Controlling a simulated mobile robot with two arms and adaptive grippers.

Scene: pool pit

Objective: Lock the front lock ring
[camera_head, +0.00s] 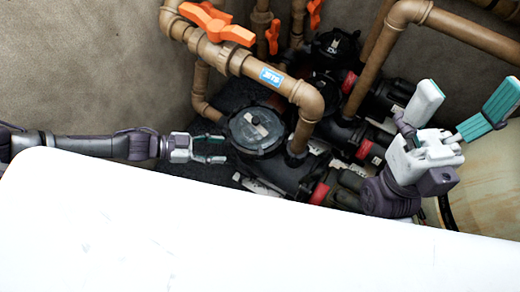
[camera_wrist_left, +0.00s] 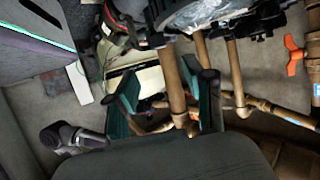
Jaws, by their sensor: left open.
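The front lock ring (camera_head: 257,131) is a dark round ring around a clear lid on the front black pump, below the brown pipes in the head view. A round ring and clear lid (camera_wrist_left: 205,14), likely the same one, are cut off at the top of the left wrist view. My left gripper (camera_head: 222,149) is open, its two teal-padded fingers pointing at the ring's left side. Its fingers (camera_wrist_left: 167,92) also frame a brown pipe in the left wrist view, with nothing held. My right gripper (camera_head: 468,95) is open and empty at the right, its fingers spread wide.
Brown pipes (camera_head: 300,92) with orange valve handles (camera_head: 216,24) rise behind and over the pump. A second black pump (camera_head: 335,44) stands farther back. A rounded tan tank (camera_head: 490,185) is at the right. My white body covers the lower part.

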